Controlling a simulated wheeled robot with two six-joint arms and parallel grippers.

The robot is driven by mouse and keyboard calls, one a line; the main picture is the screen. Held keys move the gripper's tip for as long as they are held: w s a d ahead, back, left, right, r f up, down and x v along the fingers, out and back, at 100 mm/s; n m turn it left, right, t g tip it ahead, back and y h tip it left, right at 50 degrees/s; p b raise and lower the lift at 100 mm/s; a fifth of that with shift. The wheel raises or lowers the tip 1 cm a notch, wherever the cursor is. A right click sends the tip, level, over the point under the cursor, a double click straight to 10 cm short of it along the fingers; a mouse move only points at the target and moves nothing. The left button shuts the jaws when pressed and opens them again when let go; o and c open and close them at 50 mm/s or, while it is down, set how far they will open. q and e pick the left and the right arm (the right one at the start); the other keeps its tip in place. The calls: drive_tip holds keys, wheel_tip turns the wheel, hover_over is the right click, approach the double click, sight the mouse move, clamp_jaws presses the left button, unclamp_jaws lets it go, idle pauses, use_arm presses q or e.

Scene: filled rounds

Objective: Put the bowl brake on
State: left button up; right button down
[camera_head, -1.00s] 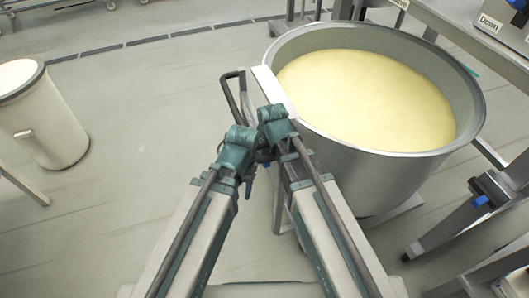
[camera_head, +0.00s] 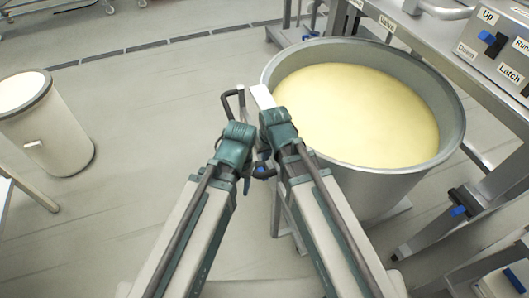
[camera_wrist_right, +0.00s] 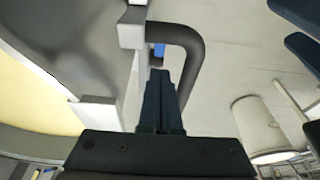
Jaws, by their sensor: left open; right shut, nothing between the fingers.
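The large steel bowl (camera_head: 385,178), filled with pale yellow stuff, stands right of centre in the head view. A dark looped handle (camera_head: 227,103) and a white plate (camera_head: 262,97) are at its left side; the handle also shows in the right wrist view (camera_wrist_right: 190,45). A small blue part (camera_head: 262,172) shows low between my wrists, and another (camera_wrist_right: 158,50) inside the loop; I cannot tell if either is the brake. My left gripper (camera_head: 247,184) is open and empty, left of the bowl. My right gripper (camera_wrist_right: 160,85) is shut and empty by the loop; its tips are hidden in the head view.
A machine frame with a labelled control panel (camera_head: 490,45) stands at the right. A black foot with a blue part (camera_head: 458,211) is below it. A pale bin (camera_head: 50,130) stands at the far left. The floor between bin and bowl is clear.

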use_arm(q)
wheel_tip(320, 180, up, 3)
drive_tip(key=shift+p, duration=1)
use_arm(e)
drive_tip(key=shift+g+h, duration=0.3)
drive_tip(key=shift+g, duration=0.5)
drive_tip(key=w, duration=0.1)
drive_tip(key=w+r, duration=0.1)
drive_tip(key=w, duration=0.1)
drive_tip(key=w+a+r, duration=0.1)
drive_tip(key=shift+w+r, duration=0.15)
drive_tip(key=shift+r, duration=0.05)
drive_tip(key=b, duration=1.1)
hover_over(262, 169)
wheel_tip(262, 169, down, 11)
drive_tip(key=shift+w+r, duration=0.15)
drive_tip(key=shift+s+d+f+b, duration=0.1)
drive_tip(key=shift+s+f+b, duration=0.2)
drive_tip(key=shift+f+b, duration=0.2)
drive_tip(key=shift+s+d+f+b, duration=0.1)
drive_tip(key=shift+s+f+b, duration=0.2)
drive_tip(key=shift+f, duration=0.2)
drive_tip(key=shift+s+f+b, duration=0.15)
drive_tip(key=shift+f+b, duration=0.3)
drive_tip(key=shift+b, duration=0.05)
use_arm(q)
wheel_tip(262, 169, down, 14)
drive_tip(key=shift+r, duration=0.2)
